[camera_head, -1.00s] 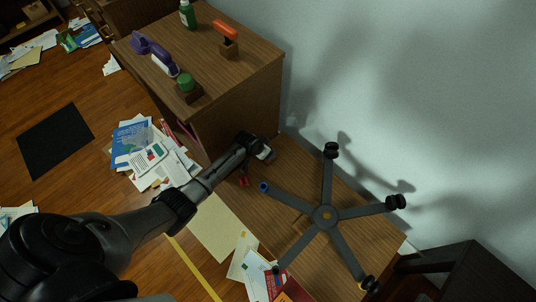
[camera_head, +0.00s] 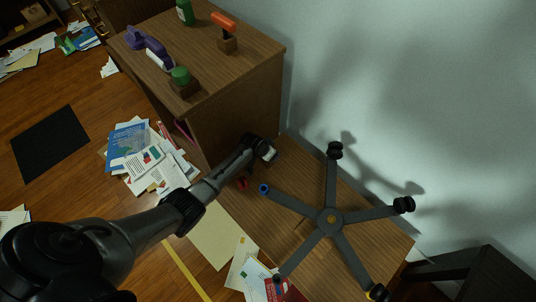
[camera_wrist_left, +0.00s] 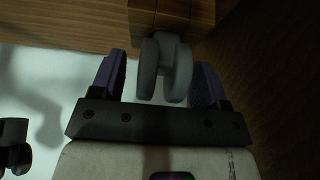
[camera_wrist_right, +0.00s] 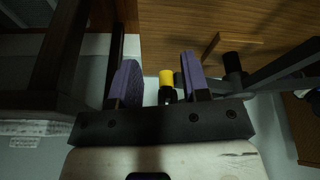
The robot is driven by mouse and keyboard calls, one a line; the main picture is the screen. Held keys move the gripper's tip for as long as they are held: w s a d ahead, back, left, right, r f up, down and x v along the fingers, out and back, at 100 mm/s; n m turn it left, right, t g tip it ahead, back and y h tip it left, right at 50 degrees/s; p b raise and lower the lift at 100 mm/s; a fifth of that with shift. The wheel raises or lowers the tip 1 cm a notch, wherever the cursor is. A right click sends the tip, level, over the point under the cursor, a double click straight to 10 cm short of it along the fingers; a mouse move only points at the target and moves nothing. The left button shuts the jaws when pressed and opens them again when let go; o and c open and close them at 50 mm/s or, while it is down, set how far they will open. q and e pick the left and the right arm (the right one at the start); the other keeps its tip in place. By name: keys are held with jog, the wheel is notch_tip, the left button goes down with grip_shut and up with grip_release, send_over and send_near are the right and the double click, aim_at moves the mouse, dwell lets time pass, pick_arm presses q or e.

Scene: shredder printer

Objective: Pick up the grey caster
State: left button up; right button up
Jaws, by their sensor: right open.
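The grey caster (camera_wrist_left: 165,68) has twin wheels and shows upright in the left wrist view. My left gripper (camera_wrist_left: 158,82) has its purple fingers apart on either side of it, with a visible gap at the left finger. In the head view my left gripper (camera_head: 264,150) is at the cabinet's lower corner, low over the wooden surface; the caster is hard to make out there. My right gripper (camera_wrist_right: 158,82) is open, with a yellow-ringed leg end (camera_wrist_right: 166,78) showing between and beyond its fingers.
A five-legged chair base (camera_head: 329,218) lies right of my left gripper, with black casters (camera_head: 403,204) on some legs and a blue-ringed leg end (camera_head: 264,189). The wooden cabinet (camera_head: 235,105) stands behind the gripper. Papers (camera_head: 150,160) cover the floor at left.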

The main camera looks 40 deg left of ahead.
pick_arm(q)
jog(key=c, duration=1)
jog(key=shift+o, duration=0.2)
jog(key=shift+r, duration=0.1)
